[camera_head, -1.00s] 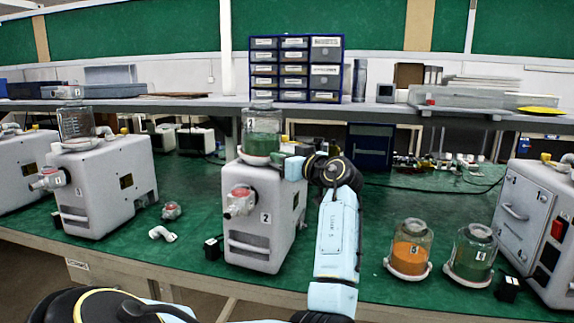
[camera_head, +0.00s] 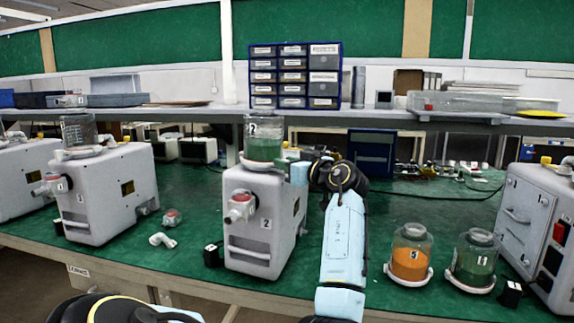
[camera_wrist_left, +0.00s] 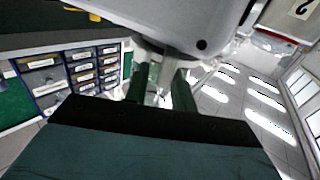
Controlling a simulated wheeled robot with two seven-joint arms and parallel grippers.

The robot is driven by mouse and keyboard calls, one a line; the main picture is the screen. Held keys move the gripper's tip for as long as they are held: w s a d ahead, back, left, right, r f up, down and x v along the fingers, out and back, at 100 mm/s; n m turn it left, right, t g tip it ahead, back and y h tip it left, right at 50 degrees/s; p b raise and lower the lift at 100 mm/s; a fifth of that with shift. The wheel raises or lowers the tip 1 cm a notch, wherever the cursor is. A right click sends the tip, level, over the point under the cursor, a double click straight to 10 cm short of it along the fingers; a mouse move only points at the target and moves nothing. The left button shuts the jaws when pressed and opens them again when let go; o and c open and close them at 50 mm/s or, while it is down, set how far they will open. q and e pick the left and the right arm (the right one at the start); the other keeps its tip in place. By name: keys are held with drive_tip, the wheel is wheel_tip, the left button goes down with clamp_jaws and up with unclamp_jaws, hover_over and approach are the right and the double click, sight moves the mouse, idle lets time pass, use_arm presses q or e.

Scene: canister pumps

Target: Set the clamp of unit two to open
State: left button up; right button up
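Unit two (camera_head: 262,222) is a grey box marked 2, with a grey and red fitting (camera_head: 240,207) on its front. A clear canister with green contents (camera_head: 264,148) stands upright on top. My left gripper (camera_head: 294,168) is at the top right edge of unit two, beside the canister's base. In the left wrist view, the green fingers (camera_wrist_left: 163,88) are spread beneath unit two's grey body (camera_wrist_left: 190,22), at a pale stub. Firm contact cannot be seen. The gripper and wrist cover this corner, and no clamp can be made out there. My right gripper is not in view.
Unit one (camera_head: 105,193) stands to the left, with a loose elbow pipe (camera_head: 162,240) and a red-capped fitting (camera_head: 172,218) on the green bench. An orange jar (camera_head: 411,255) and a green jar (camera_head: 474,260) stand on the right. A drawer cabinet (camera_head: 325,76) is behind.

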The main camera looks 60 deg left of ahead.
use_arm(q)
drive_tip(key=shift+o, duration=1.2)
drive_tip(key=shift+w+r, duration=0.1)
drive_tip(key=shift+d, duration=0.15)
drive_tip(key=w+d, duration=0.1)
drive_tip(key=d, duration=1.2)
drive_tip(key=shift+w, duration=0.35)
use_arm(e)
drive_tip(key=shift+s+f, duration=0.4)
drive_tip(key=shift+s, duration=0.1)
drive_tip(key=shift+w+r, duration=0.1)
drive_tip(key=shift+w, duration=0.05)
